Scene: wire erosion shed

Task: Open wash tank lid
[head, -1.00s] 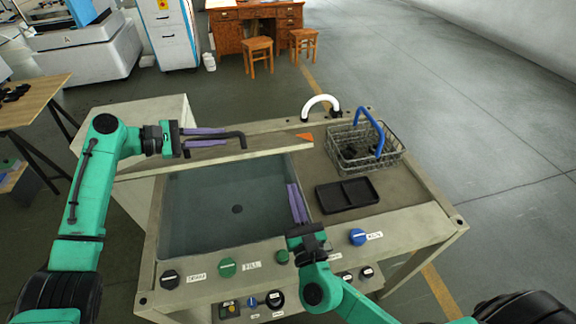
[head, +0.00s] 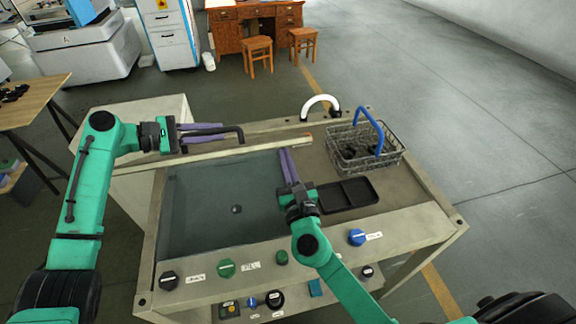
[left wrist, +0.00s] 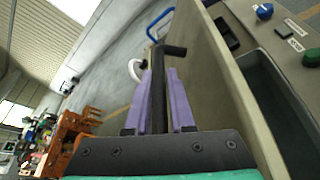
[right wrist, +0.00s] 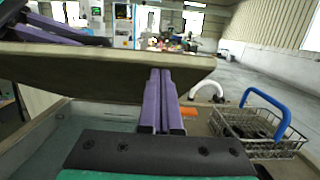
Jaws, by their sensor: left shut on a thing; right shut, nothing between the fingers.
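The wash tank lid (head: 230,152) is a grey-beige panel raised above the tank (head: 225,205), whose dark basin shows open in front of it. My left gripper (head: 218,131) is shut on the black lid handle (head: 238,130); the left wrist view shows the handle bar (left wrist: 158,80) between its purple fingers. My right gripper (head: 287,153) is shut and empty over the right side of the basin, near the lid's front edge. In the right wrist view its fingers (right wrist: 162,75) overlap the lid's underside (right wrist: 110,72); I cannot tell whether they touch.
Right of the tank are a black tray (head: 347,195), a wire basket (head: 365,150) with a blue handle, and a white curved spout (head: 320,101). Several knobs line the front panel (head: 320,248). The floor to the right is clear.

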